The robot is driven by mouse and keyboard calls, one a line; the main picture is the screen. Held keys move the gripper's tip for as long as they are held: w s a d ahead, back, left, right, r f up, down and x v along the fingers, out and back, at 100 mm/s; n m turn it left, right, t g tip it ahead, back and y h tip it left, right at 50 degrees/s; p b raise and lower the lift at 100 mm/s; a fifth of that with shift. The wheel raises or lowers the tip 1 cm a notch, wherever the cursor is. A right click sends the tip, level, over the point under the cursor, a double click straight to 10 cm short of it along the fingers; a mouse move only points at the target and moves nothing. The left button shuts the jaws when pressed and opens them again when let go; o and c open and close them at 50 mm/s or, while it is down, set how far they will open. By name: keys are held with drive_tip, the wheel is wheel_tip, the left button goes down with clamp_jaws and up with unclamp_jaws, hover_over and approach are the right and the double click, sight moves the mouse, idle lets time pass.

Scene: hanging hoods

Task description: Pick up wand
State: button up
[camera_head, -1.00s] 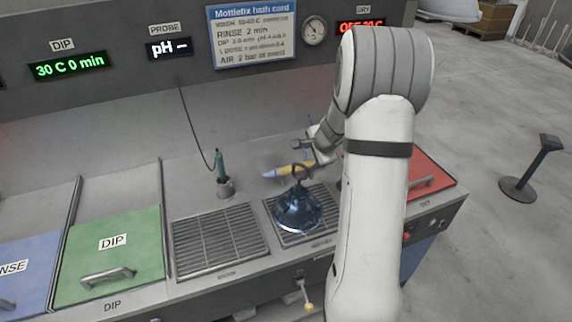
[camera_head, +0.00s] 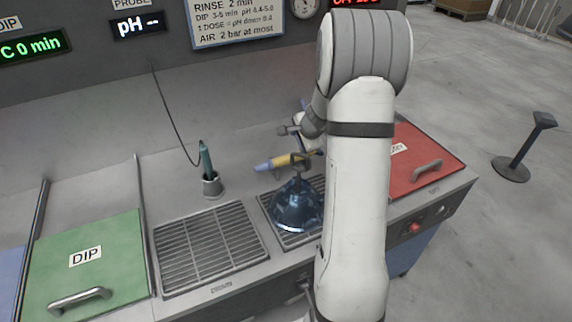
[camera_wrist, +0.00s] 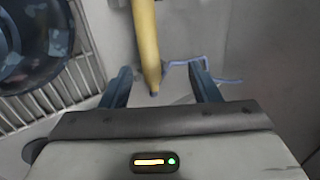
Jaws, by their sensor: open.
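In the wrist view the yellow wand (camera_wrist: 147,42) runs from the top edge down to between my fingers. My gripper (camera_wrist: 160,88) is open, with one finger on each side of the wand's end. I cannot tell whether either finger touches it. In the head view my gripper is mostly hidden behind my arm.
The glossy blue hood (camera_head: 297,208) stands on the right grate, beside my gripper. A teal probe (camera_head: 206,160) stands in a small cup to the left. A green lid (camera_head: 110,250) is at left, a red lid (camera_head: 420,160) at right. The left grate (camera_head: 205,250) is bare.

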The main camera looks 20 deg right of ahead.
sight(286, 160)
drive_tip(key=b+x, duration=0.1)
drive_tip(key=x, duration=0.2)
drive_tip(key=s+x, duration=0.1)
drive_tip(key=x, duration=0.2)
drive_tip(key=a+f+b+x, duration=0.1)
drive_tip(key=x, duration=0.3)
drive_tip(key=shift+s+f+b, duration=0.1)
drive_tip(key=shift+s+b, duration=0.2)
drive_tip(key=shift+c, duration=0.3)
drive_tip(key=c, duration=1.2)
